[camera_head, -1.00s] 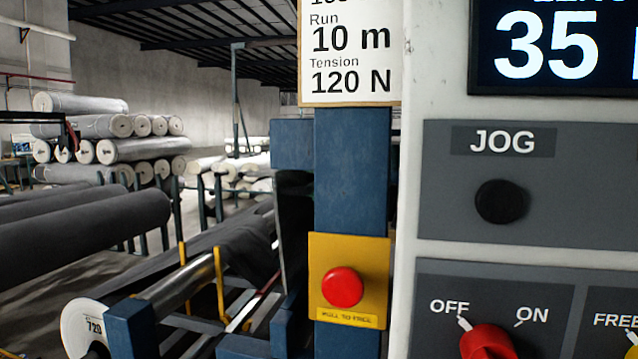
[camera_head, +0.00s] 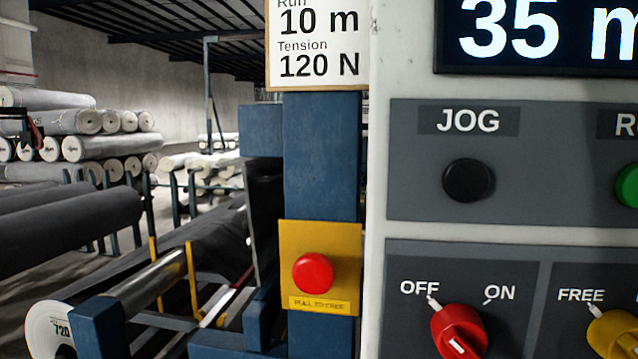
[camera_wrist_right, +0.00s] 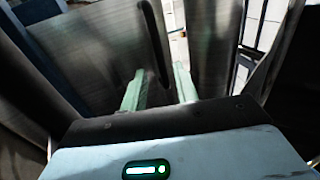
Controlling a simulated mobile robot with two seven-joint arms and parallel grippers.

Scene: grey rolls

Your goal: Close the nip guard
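I cannot pick out the nip guard with certainty. In the head view, a dark upright panel (camera_head: 264,205) stands beside the blue post (camera_head: 322,165), above the machine's rollers. My right gripper (camera_wrist_right: 158,88) shows only in the right wrist view. Its two pale green fingers stand apart, with no object clearly held between them. Grey, finely lined metal surfaces (camera_wrist_right: 95,55) lie in front of the fingers, and another such surface (camera_wrist_right: 212,45) stands to the right. I cannot tell whether the fingers touch them. My left gripper is in neither view.
The control panel fills the right side, with a black JOG button (camera_head: 468,180), a red OFF/ON switch (camera_head: 458,332) and a yellow switch (camera_head: 613,333). A red stop button (camera_head: 313,273) sits on a yellow plate. Dark rolls (camera_head: 70,225) and stacked pale rolls (camera_head: 105,146) are at left.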

